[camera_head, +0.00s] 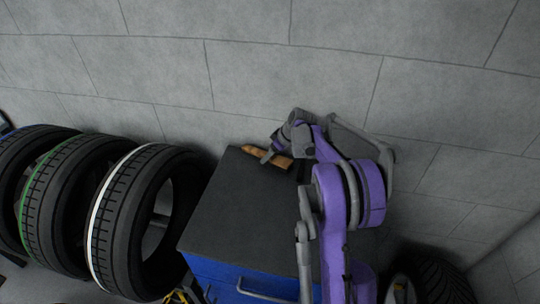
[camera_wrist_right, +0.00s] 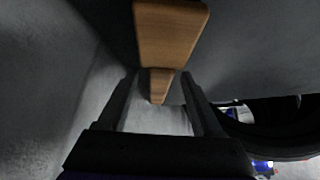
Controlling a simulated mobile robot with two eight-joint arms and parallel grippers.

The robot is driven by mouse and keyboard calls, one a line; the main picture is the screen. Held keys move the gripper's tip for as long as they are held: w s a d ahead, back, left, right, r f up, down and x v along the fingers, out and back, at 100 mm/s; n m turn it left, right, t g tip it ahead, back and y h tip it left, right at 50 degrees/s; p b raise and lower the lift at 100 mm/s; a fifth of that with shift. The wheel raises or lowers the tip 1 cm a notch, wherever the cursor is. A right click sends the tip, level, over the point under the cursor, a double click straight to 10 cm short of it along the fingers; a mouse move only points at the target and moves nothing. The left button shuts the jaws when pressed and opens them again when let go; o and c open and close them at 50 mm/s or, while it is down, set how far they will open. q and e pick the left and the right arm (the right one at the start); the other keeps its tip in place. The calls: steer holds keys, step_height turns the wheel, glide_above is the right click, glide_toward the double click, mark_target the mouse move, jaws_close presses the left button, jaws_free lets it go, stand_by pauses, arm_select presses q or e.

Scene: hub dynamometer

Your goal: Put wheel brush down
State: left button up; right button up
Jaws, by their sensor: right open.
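The wheel brush (camera_head: 280,160), with a tan wooden body, lies on the dark top of the blue cabinet (camera_head: 235,215), near its back edge. In the right wrist view its wooden part (camera_wrist_right: 170,38) narrows to a short end pointing between my fingers. My right gripper (camera_head: 272,152) is at the brush, with its fingers apart. In the right wrist view the open fingers (camera_wrist_right: 159,76) are on either side of the narrow end, with gaps visible. The bristles cannot be made out. My left gripper is not in view.
Several upright tires (camera_head: 125,220) stand in a row left of the cabinet. A grey block wall (camera_head: 270,75) runs behind. Another dark tire (camera_head: 440,280) is at the lower right. The front and middle of the cabinet top are bare.

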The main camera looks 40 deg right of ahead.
steer(key=v, duration=1.2)
steer(key=s+a+f+m+h, duration=0.1)
steer(key=s+a, duration=0.3)
steer(key=a, duration=0.6)
steer(key=s+a, duration=0.4)
steer(key=a, duration=0.6)
steer(key=s+a+f, duration=0.2)
steer(key=s+a, duration=0.1)
steer(key=s, duration=0.2)
steer(key=s+a+f+m, duration=0.1)
steer(key=s+a+f, duration=0.2)
steer(key=s+a, duration=0.1)
steer(key=s+a+f+m, duration=0.1)
steer(key=s+a+f, duration=0.2)
steer(key=s, duration=0.3)
steer(key=shift+s+a+h, duration=0.15)
steer(key=shift+a+h, duration=0.25)
steer(key=shift+a, duration=0.05)
steer(key=shift+r, duration=0.1)
